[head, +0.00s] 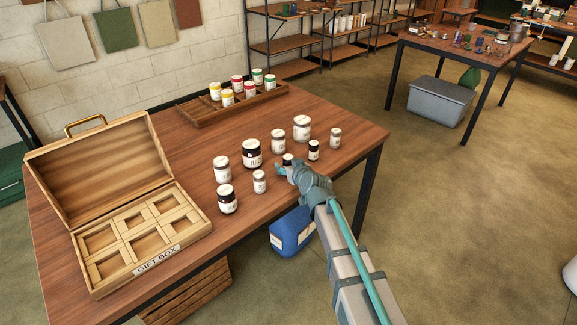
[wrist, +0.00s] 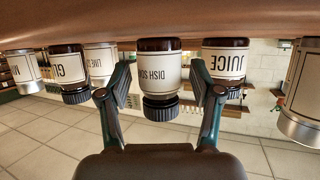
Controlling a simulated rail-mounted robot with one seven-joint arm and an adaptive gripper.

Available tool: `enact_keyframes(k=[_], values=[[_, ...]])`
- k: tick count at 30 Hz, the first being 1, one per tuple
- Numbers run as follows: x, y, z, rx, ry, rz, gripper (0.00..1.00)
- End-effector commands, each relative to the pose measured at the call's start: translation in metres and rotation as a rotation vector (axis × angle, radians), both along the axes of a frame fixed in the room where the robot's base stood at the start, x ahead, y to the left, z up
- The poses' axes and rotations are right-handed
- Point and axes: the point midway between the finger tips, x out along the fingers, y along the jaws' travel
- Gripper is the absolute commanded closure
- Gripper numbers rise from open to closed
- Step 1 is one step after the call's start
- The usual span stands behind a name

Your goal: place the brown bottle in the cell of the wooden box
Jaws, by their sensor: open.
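The wooden gift box (head: 200,229) stands with its lid raised at the left of the table; its several visible cells look empty. Several brown bottles with white labels and black caps stand on the table. One brown bottle (head: 288,160), partly hidden, is right at my gripper (head: 284,170). In the wrist view, which is upside down, a brown bottle labelled DISH SOAP (wrist: 158,72) appears between the fingers of my open gripper (wrist: 160,82), with a gap on each side. A brown JUICE bottle (wrist: 225,65) stands just right of it. Which brown bottle is meant I cannot tell.
White jars (head: 221,169) and other brown bottles (head: 252,153) stand close around my gripper. A wooden tray (head: 203,118) with small colour-lidded jars lies at the back. Bare table lies between the gift box and the bottles. A blue container (head: 291,232) is below the table edge.

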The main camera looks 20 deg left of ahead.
Motion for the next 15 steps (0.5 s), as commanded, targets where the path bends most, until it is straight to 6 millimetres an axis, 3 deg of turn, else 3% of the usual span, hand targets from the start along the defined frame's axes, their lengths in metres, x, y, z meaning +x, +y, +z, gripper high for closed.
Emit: enact_keyframes(k=[7, 15], values=[[0.000, 0.000, 0.003, 0.001, 0.002, -0.001, 0.35], [-0.038, -0.030, 0.020, 0.002, -0.002, 0.000, 0.35]])
